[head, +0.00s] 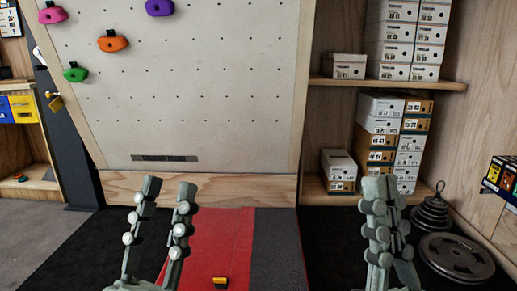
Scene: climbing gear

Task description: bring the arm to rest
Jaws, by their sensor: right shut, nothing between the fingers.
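My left gripper (169,189) points up at the lower left of the head view, in front of the wall's wooden base. Its two fingers stand apart with nothing between them. My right gripper (379,187) points up at the lower right, in front of the shelf of boxes. Its fingers are together and hold nothing. Both grippers appear clear of other things. The rest of each arm is cut off by the bottom edge.
A climbing board (190,90) with coloured holds stands behind. Shoe boxes (379,130) fill shelves at the right. Weight plates (457,257) lie on the floor at the right. A red mat (228,240) bears a small yellow-and-black item (220,282) near the bottom edge.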

